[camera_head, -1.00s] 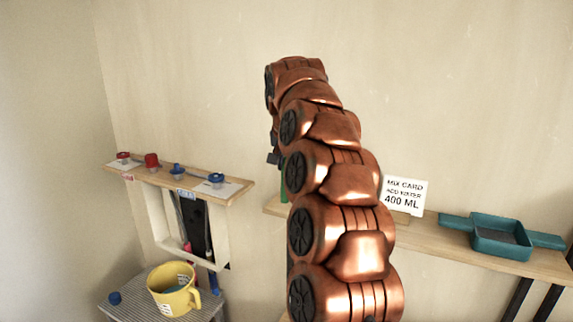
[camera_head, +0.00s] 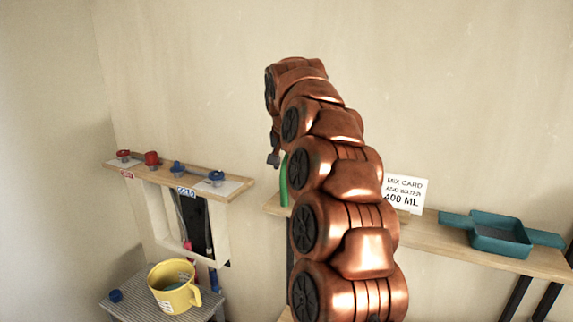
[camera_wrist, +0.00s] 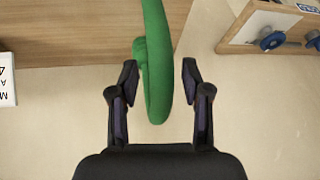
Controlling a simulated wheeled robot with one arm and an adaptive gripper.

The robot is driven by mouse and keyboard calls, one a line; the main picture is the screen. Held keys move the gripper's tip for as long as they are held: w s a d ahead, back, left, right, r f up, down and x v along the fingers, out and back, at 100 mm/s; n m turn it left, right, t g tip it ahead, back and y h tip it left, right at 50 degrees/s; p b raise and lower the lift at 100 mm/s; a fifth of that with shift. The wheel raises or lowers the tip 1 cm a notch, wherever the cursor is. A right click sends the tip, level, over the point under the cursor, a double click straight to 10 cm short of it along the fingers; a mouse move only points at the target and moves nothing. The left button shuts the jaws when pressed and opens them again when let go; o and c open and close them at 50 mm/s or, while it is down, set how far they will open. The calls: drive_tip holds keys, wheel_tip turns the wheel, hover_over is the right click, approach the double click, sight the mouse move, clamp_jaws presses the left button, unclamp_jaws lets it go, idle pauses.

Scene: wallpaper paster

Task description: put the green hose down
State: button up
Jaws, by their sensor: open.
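The green hose (camera_wrist: 158,68) shows in the wrist view as a bent length running from the top edge over the wooden shelf to between my fingers. In the head view a short upright piece of the hose (camera_head: 283,180) shows at the shelf's left end, beside my arm. My gripper (camera_wrist: 161,75) is open, with one dark finger on each side of the hose and a visible gap on both sides. In the head view a small dark part of my gripper (camera_head: 273,158) shows above the hose, and my arm hides the rest.
A wooden shelf (camera_head: 430,238) carries a white mix card (camera_head: 404,194) and a teal tray (camera_head: 500,236). At left, a valve board (camera_head: 232,194) has red and blue knobs. A yellow jug (camera_head: 173,287) and a blue cap (camera_head: 115,296) are on a grey stand (camera_head: 135,310).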

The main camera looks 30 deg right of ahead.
drive_tip(key=b+v, duration=0.1)
drive_tip(key=v, duration=1.1)
drive_tip(key=shift+f, duration=0.1)
idle(0.4)
drive_tip(key=s+a+f+n+g+y, duration=0.25)
drive_tip(key=s+a+f+n, duration=0.45)
drive_tip(key=s+a+f, duration=0.65)
drive_tip(key=s+a+f+n+g, duration=0.1)
drive_tip(key=s+a+f, duration=0.3)
drive_tip(key=s+f, duration=0.5)
drive_tip(key=s+a+f+n+g, duration=0.2)
drive_tip(key=s+a+f, duration=0.3)
drive_tip(key=s, duration=1)
wheel_tip(320, 180, down, 4)
drive_tip(key=shift+s+a+r, duration=0.1)
drive_tip(key=shift+s+a, duration=0.25)
drive_tip(key=shift+s, duration=0.05)
